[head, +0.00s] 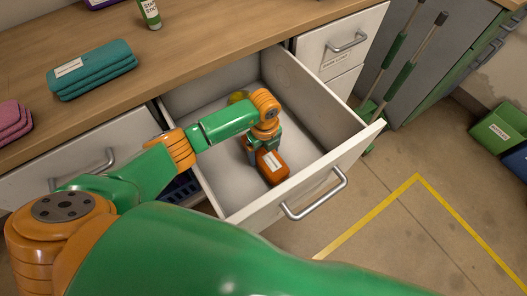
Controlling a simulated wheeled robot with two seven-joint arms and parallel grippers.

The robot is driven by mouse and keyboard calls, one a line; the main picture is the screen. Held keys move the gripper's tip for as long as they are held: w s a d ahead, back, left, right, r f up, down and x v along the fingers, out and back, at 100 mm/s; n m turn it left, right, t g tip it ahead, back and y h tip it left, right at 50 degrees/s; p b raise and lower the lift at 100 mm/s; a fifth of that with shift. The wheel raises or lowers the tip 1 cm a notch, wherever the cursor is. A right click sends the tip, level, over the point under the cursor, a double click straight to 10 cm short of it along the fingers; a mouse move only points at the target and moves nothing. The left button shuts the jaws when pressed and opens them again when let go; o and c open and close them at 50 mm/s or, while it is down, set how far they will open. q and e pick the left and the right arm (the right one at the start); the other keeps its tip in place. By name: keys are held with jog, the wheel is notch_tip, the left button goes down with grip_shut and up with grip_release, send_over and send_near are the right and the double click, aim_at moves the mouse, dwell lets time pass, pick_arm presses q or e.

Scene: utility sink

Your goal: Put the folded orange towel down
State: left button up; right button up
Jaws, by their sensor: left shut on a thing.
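My left gripper (262,145) reaches down into an open white drawer (318,165) and is shut on the folded orange towel (273,168). The towel has a white label on its upper side. It is inside the drawer, low and close to the front panel; I cannot tell whether it touches the drawer floor. The gripper and wrist hide part of the towel's far end. My right gripper is not in view.
A yellow-green object (237,97) lies at the drawer's back, partly hidden by my arm. A folded teal towel (92,72), a pink towel (12,124) and a labelled bottle (149,13) are on the wooden counter (200,45). The drawer's left floor looks clear.

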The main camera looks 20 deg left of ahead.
aim_at(264, 151)
pick_arm(q)
jog(key=shift+f, duration=0.15)
jog(key=o, duration=1.2)
jog(key=shift+o, duration=0.2)
notch_tip(264, 151, up, 12)
jog(key=p, duration=0.1)
jog(key=shift+r, duration=0.25)
